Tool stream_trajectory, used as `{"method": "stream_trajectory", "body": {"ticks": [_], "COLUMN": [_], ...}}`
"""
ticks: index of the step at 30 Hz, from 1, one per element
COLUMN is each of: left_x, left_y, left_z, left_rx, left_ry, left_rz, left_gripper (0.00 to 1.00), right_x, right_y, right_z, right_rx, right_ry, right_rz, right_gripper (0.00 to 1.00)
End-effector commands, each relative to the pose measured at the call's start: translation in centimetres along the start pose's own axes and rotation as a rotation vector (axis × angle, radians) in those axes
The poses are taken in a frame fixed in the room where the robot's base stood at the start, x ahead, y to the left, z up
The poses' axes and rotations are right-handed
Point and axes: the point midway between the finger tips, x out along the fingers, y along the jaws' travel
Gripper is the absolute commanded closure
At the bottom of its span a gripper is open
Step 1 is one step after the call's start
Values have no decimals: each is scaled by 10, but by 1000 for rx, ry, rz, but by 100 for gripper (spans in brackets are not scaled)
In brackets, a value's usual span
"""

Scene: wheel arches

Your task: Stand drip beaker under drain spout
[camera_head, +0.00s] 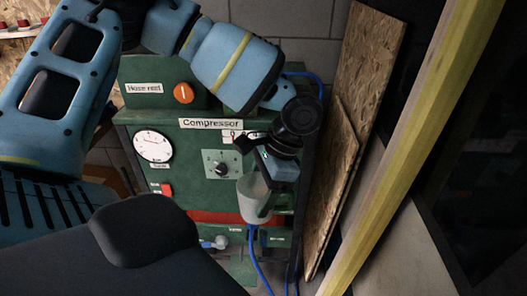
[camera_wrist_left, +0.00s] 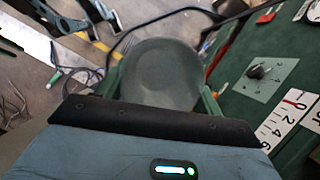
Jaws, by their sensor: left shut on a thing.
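The drip beaker (camera_head: 253,203) is a grey-green cup held in front of the compressor (camera_head: 190,205), near the lower right of its face. My left gripper (camera_head: 272,197) is shut on the beaker, with the arm reaching down from above. In the left wrist view I look down at the beaker (camera_wrist_left: 161,72), which sits between the two green fingers (camera_wrist_left: 160,98). A pale grey fitting (camera_head: 216,243) low on the compressor may be the drain spout; I cannot tell for sure. It is left of and below the beaker, apart from it. My right gripper is not in view.
The compressor front carries a round gauge (camera_head: 153,146), a knob (camera_head: 221,168) and a red switch (camera_head: 167,189). A blue hose (camera_head: 256,262) hangs below the beaker. Wooden boards (camera_head: 338,165) lean at the right, beside a yellow post (camera_head: 425,135).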

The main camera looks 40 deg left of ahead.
Motion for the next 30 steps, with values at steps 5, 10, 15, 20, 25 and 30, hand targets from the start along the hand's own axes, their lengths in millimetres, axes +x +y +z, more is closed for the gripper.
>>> {"method": "stream_trajectory", "body": {"ticks": [5, 10, 15, 20, 25, 30], "left_x": [12, 15, 20, 36, 60, 84], "left_y": [-2, -37, -80, -106, -114, -108], "left_z": [-7, 12, 52, 93, 119, 126], "left_rx": [-320, -638, -845, -975, -1058, -1101], "left_ry": [4, 8, 12, 12, 11, 11], "left_rz": [138, 269, 359, 414, 449, 465], "left_gripper": [57, 57, 57, 57, 57, 57], "right_x": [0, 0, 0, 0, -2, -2], "right_y": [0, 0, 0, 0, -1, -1], "right_z": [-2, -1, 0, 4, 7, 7], "right_rx": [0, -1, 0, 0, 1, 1], "right_ry": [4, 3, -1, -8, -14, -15], "right_rz": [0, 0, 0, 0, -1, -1], "right_gripper": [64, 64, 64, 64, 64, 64]}}
